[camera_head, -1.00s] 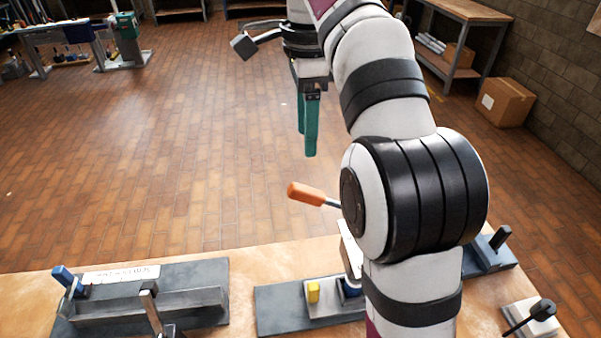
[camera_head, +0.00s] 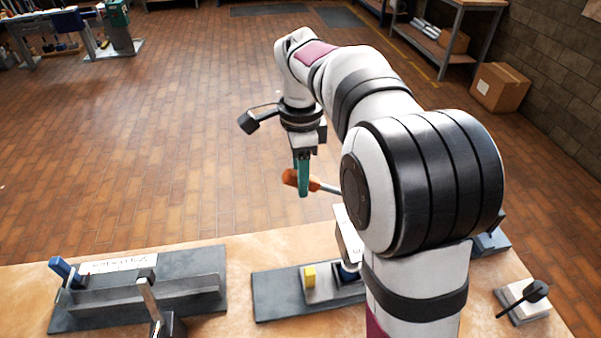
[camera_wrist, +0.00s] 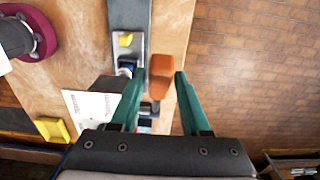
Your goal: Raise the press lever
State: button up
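The press lever has an orange handle (camera_head: 290,177) on a grey rod that sticks out to the left from behind my arm. The press base (camera_head: 280,297) is a dark plate on the bench, partly hidden by my arm. My gripper (camera_head: 303,193) has teal fingers pointing down, overlapping the handle in the head view.
A yellow block (camera_head: 309,277) sits on the press plate. A second fixture (camera_head: 200,303) with a blue-handled part stands at the left of the bench. A small white block with a black lever (camera_head: 525,300) is at the right.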

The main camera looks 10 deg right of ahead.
grip_shut()
dwell(1.1)
